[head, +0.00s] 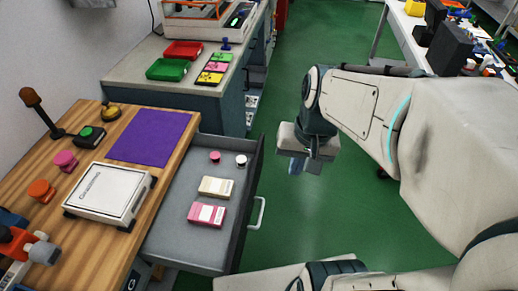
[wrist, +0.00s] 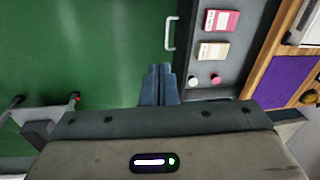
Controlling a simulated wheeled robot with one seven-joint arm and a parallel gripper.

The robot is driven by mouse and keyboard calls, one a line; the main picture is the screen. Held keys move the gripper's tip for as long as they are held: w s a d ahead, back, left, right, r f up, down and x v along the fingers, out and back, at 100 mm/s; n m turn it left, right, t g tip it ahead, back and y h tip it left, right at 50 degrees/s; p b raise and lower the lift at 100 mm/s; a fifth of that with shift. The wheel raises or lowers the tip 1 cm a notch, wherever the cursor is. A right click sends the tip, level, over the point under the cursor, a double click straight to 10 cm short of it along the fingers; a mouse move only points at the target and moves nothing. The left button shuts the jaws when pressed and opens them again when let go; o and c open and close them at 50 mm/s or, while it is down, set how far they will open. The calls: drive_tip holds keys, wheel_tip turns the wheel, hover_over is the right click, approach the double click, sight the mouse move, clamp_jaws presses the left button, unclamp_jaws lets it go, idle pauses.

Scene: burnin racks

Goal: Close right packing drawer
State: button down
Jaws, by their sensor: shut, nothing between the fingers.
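The packing drawer (head: 180,238) is pulled out from the wooden bench, grey inside, with a pale handle (head: 258,213) on its front. In it lie a pink box (head: 206,214), a cream box (head: 216,187), a pink round piece (head: 215,156) and a white round piece (head: 241,160). The drawer (wrist: 222,67) and its handle (wrist: 170,26) also show in the wrist view. My gripper (head: 302,166) is shut and empty, above the floor to the right of the drawer front, apart from the handle. In the wrist view the fingers (wrist: 159,72) are together.
The wooden bench (head: 187,130) carries a purple mat (head: 150,135), a white device (head: 108,193) and several coloured knobs. A grey counter (head: 125,75) with red and green trays stands behind. Green floor (head: 310,225) is clear beside the drawer.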

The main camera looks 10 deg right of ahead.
drive_tip(key=w+d+f+m+t+y+b, duration=0.2)
drive_tip(key=w+d+f+m+y+b, duration=0.35)
drive_tip(key=f, duration=0.65)
drive_tip(key=w+d+f+m+t+y+b, duration=0.1)
drive_tip(key=w+d+f+m+y+b, duration=0.1)
drive_tip(key=w+f+m+y+b, duration=0.75)
drive_tip(key=w+d+f+m+t+y+b, duration=0.15)
drive_tip(key=w+d+f+m+b, duration=0.35)
drive_tip(key=f, duration=0.9)
drive_tip(key=f+b+x, duration=0.1)
drive_tip(key=b+x, duration=0.1)
drive_tip(key=x, duration=1.2)
drive_tip(key=shift+a+n+h+b, duration=0.3)
drive_tip(key=shift+a+h, duration=0.15)
drive_tip(key=shift+a, duration=0.05)
drive_tip(key=shift+f+t, duration=0.15)
drive_tip(key=shift+t, duration=0.1)
